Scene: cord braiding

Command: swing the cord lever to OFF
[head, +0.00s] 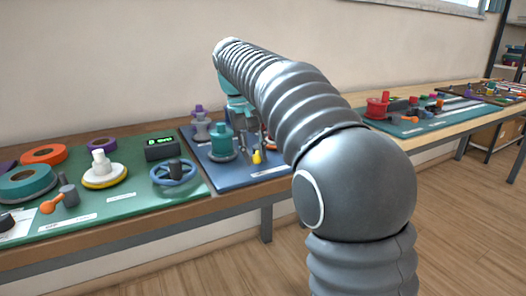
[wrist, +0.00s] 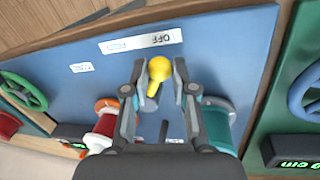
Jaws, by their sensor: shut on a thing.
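The cord lever (wrist: 158,71) has a yellow ball knob on a short stem and stands on a blue board. My gripper (wrist: 157,82) is shut on it, one finger on each side of the knob. In the wrist view the knob lies just below a white label strip (wrist: 141,41) that reads OFF upside down at its right end; its other word is too blurred to read. In the head view the yellow knob (head: 257,157) shows small at the board's front, with my arm covering much of that area. The lever's base is partly hidden.
A teal spool (wrist: 219,122) and a red-and-white spool (wrist: 104,127) stand close beside my fingers.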

